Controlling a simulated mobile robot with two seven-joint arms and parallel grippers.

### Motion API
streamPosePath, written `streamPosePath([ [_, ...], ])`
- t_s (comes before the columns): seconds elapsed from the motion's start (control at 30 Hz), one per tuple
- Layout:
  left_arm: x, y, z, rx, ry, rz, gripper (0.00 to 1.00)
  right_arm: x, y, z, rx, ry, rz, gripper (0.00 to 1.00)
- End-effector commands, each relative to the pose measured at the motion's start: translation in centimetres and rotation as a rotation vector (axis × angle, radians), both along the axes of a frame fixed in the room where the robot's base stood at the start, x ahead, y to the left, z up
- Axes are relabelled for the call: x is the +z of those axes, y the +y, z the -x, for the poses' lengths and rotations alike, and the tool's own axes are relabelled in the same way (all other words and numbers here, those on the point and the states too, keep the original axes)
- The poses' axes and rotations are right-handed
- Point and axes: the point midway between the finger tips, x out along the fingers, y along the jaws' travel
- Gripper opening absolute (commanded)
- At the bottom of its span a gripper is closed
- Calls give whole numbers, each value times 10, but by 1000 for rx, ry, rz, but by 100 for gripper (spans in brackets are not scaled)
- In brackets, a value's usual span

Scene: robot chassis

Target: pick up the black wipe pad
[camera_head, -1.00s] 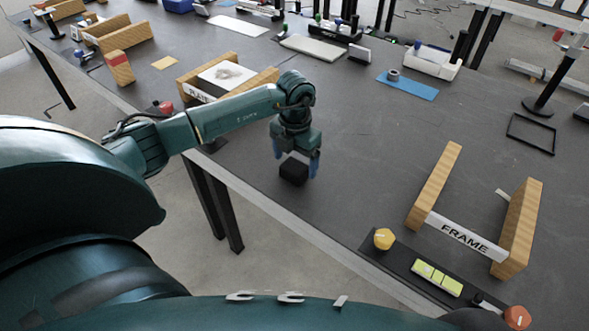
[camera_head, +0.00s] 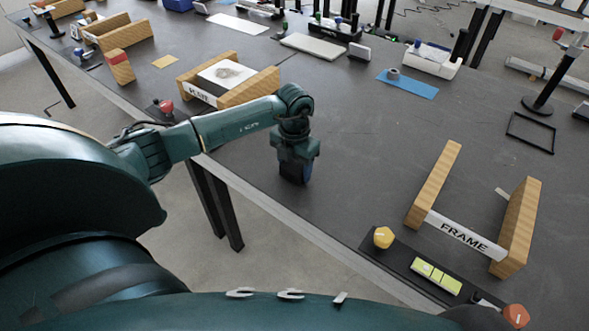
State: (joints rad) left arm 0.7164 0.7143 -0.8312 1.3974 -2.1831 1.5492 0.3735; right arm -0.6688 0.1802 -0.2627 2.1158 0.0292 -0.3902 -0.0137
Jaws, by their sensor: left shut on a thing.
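The black wipe pad (camera_head: 291,173) is a small dark block near the front edge of the grey table. My left gripper (camera_head: 294,176) points down over it with its blue fingers closed on its sides. The fingers and gripper body hide much of the pad. I cannot tell whether the pad touches the table. My right gripper does not show.
A wooden holder marked PLATE (camera_head: 202,94) with a white plate stands behind my left arm. A wooden holder marked FRAME (camera_head: 465,236) stands at the right. Yellow (camera_head: 384,238) and orange (camera_head: 516,317) knobs sit at the front edge. The middle of the table is clear.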

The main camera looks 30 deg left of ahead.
Motion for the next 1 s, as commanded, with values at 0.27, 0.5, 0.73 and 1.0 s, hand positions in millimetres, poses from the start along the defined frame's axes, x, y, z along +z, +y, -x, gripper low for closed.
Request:
streamPosePath([
  [0.27, 1, 0, 0, 0, -1, 0, 37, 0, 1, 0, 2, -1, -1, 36],
  [0.5, 29, 1, -1, -1, -6, -1, 37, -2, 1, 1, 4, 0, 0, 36],
  [0.73, 75, 0, -1, -1, -6, 0, 37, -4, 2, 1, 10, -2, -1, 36],
  [1.0, 100, 0, 0, 0, -1, 0, 37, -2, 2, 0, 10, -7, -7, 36],
])
